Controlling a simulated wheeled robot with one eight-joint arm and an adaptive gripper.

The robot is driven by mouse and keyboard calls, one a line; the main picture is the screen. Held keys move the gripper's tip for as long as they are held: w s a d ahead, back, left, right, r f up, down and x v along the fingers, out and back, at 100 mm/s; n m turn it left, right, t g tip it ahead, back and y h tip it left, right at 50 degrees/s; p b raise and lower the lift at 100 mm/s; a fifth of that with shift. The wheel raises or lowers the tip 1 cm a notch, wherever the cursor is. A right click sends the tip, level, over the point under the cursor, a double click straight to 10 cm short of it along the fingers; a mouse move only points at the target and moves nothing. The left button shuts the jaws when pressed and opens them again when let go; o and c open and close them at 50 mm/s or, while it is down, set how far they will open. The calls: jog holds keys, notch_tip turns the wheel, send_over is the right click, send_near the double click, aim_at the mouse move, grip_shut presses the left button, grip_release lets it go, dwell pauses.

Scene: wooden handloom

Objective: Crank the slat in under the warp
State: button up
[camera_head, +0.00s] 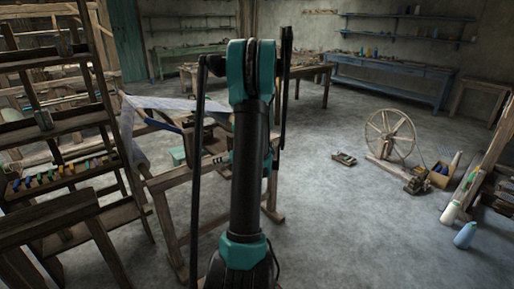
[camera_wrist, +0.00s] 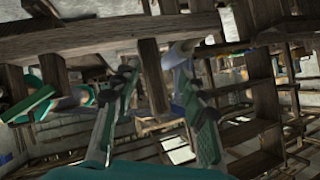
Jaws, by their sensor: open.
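A wooden loom frame (camera_head: 165,180) stands left of centre in the head view, partly behind my arm. A pale sheet, apparently the warp (camera_head: 160,103), stretches across its top. My gripper (camera_wrist: 158,68) is open in the wrist view, its two fingers apart on either side of a dark upright wooden post (camera_wrist: 152,78) that lies beyond them. A pale, bluish rounded piece (camera_wrist: 178,54) shows by the right fingertip; I cannot tell whether they touch. In the head view my arm hides the gripper. I cannot make out the slat or the crank for certain.
A wooden rack (camera_head: 75,125) with bobbins stands close on the left. A spinning wheel (camera_head: 390,135) and bottles (camera_head: 465,236) are on the floor at right. A blue bench (camera_head: 390,88) lines the back wall. The floor right of my arm is largely clear.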

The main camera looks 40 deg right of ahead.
jog(key=s+d+f+t+h, duration=0.1)
jog(key=s+d+f+t, duration=0.1)
jog(key=d, duration=0.8)
jog(key=s+d+f+t+h, duration=0.1)
jog(key=s+d+f+t, duration=0.15)
jog(key=d, duration=0.65)
jog(key=s+d+f+t+h, duration=0.1)
jog(key=d+t+h, duration=0.15)
jog(key=d, duration=0.75)
jog(key=shift+m+y, duration=0.4)
jog(key=shift+y, duration=0.05)
jog(key=w, duration=0.5)
jog(key=w+a, duration=0.1)
jog(key=w, duration=1)
jog(key=shift+w+a, duration=0.35)
jog(key=shift+w, duration=0.05)
grip_shut()
